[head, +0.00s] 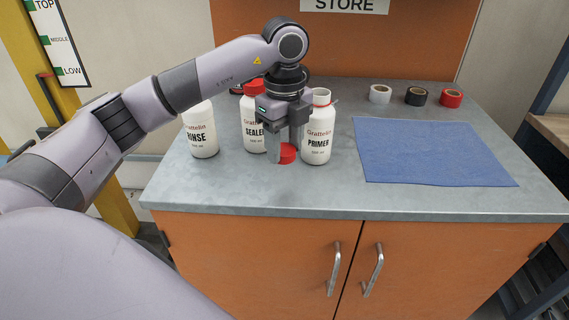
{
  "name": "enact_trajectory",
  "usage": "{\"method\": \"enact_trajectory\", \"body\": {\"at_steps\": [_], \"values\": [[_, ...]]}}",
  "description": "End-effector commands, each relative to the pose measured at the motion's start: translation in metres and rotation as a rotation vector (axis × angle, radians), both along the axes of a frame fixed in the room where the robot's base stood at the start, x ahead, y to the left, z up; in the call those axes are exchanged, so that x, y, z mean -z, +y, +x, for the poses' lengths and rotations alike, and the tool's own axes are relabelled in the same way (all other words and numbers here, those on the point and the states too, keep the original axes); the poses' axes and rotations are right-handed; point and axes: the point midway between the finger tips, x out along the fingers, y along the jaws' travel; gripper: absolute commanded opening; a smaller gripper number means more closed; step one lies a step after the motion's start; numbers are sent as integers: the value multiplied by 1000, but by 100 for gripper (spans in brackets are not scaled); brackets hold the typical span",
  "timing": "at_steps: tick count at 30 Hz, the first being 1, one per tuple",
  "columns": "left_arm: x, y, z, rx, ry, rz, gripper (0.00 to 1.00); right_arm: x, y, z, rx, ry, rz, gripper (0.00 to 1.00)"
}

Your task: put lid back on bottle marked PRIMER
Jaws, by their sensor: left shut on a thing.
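The white bottle marked PRIMER (318,140) stands upright on the grey worktop, its white neck bare at the top. A red lid (288,154) is low at the worktop, just left of the PRIMER bottle. My left gripper (282,155) points down and is shut on this lid, between the SEALER and PRIMER bottles. The gripper hides part of the lid, and I cannot tell whether the lid touches the worktop. My right gripper is not in view.
The SEALER bottle (253,134) with a red lid stands close behind my left gripper. The RINSE bottle (203,135) stands further left. A blue cloth (428,152) lies at right. White (380,94), black (416,96) and red (451,98) tape rolls sit behind it. The front worktop (300,200) is clear.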

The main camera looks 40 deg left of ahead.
Motion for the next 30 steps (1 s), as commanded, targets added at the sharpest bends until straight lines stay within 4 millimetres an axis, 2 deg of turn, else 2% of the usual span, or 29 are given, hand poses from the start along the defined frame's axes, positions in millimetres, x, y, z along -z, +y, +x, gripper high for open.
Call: {"method": "enact_trajectory", "body": {"at_steps": [1,6,12,19,30], "values": [[-19,-1,1,1,-8,-3,21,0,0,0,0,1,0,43],[-72,0,1,-1,-5,0,21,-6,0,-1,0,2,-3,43],[-107,1,0,-2,-3,0,21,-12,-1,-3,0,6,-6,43],[-126,0,0,0,0,-1,21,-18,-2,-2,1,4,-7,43],[-129,0,0,0,0,-1,21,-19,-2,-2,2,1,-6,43]]}}
